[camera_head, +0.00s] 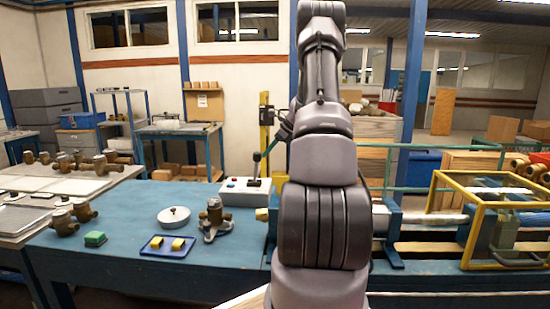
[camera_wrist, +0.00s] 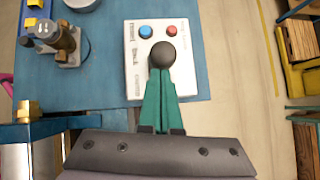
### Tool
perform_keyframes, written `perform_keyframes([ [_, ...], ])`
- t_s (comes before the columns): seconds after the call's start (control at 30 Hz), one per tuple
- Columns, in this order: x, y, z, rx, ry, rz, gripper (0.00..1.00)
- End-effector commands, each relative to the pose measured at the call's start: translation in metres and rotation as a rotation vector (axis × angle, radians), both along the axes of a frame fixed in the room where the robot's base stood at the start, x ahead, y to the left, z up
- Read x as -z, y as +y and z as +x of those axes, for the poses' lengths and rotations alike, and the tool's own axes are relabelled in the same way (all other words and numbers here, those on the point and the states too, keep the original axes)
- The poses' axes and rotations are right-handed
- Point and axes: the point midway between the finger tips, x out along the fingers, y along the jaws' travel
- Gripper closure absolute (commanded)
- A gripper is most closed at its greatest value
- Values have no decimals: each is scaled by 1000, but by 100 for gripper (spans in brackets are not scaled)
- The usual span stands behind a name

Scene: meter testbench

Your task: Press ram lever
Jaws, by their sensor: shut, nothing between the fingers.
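The ram lever's round black knob (camera_wrist: 161,55) stands over a white control box (camera_wrist: 135,72) in the wrist view. The box has a blue button (camera_wrist: 146,31) and a red button (camera_wrist: 172,32). The box also shows on the blue bench in the head view (camera_head: 240,191). My gripper (camera_wrist: 161,76) has green fingers, closed together with nothing between them. The fingertips are right at the near side of the knob. I cannot tell whether they touch it. The lever's shaft is mostly hidden under the knob and fingers.
A yellow frame guard (camera_head: 470,240) stands to the right. My arm hides the bench's middle.

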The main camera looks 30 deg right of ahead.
Motion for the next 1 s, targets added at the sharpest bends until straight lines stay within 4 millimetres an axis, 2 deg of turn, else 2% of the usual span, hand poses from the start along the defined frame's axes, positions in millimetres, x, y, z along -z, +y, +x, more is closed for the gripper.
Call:
perform_keyframes([
  [0.03, -4, 11, 7, -12, 24, -39, 100],
  [0.2, -9, 29, 21, -9, 120, -168, 100],
  [0.6, -9, 63, 48, -5, 305, -409, 100],
  [1.0, -6, 77, 58, -1, 311, -410, 100],
])
